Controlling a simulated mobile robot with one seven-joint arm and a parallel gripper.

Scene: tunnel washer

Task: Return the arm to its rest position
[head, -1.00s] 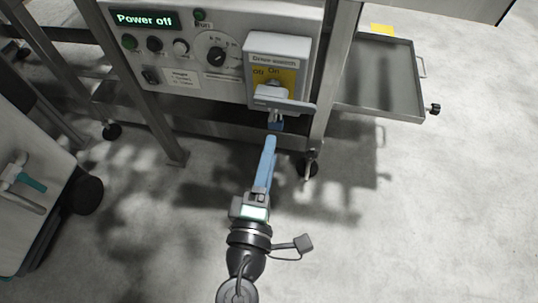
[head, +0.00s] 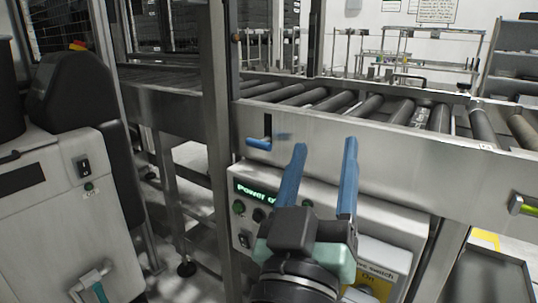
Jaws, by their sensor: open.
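My gripper (head: 322,145) is in the lower middle of the head view. Its two blue fingers are apart with nothing between them, and they point up and away in front of the machine's metal side rail. My arm behind it covers part of the control panel (head: 239,228). The panel's green display is partly hidden and shows "Power o...". The drive switch box (head: 385,257) is at the lower right of my gripper, partly covered by my wrist.
A steel post (head: 216,130) stands left of my gripper. A grey cabinet (head: 50,215) is at the left. A metal tray (head: 490,278) is at the lower right.

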